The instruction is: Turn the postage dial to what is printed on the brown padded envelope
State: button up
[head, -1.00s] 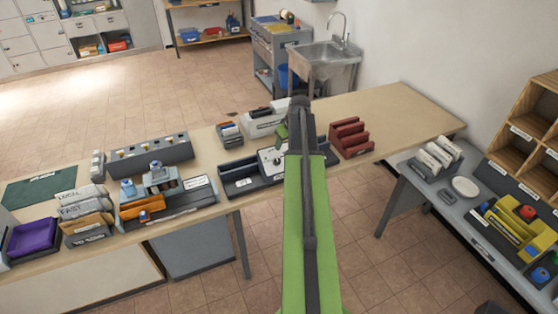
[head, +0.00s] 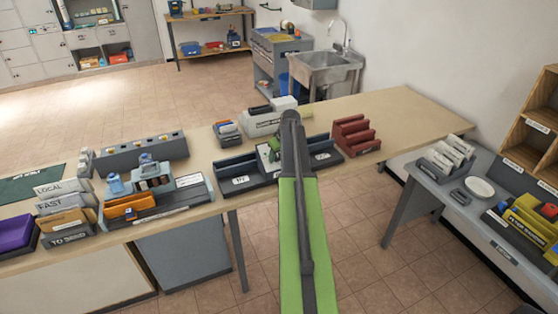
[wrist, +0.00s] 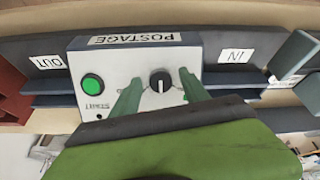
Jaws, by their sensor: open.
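The postage machine (wrist: 128,63) is a pale box that appears upside down in the wrist view. It has a black dial (wrist: 160,82) with a white pointer mark and a green button (wrist: 92,85). My gripper (wrist: 159,77) is open, with one finger on each side of the dial; whether they touch it I cannot tell. Part of the dial's scale is hidden by the fingers. In the head view my arm covers most of the machine. A brown envelope (head: 66,220) lies in the "TO SEND" tray at the left; no print on it is readable.
Dark trays marked "IN" (wrist: 236,56) and "OUT" (wrist: 47,62) flank the machine. A red stepped rack (head: 355,135) stands to its right on the bench (head: 410,112). Stamping gear on a grey stand (head: 155,195) is at left. The bench's right end is clear.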

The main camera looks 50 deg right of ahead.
grip_shut()
jog(key=shift+m, duration=0.3)
jog(key=m+y, duration=0.1)
jog(key=m, duration=0.4)
jog(key=shift+s+t+b, duration=0.2)
jog(key=shift+t+b, duration=0.2)
jog(key=m+t+b, duration=0.1)
jog(key=m, duration=0.4)
jog(key=shift+f+m, duration=0.1)
jog(key=shift+m, duration=0.2)
dwell(0.4)
grip_release()
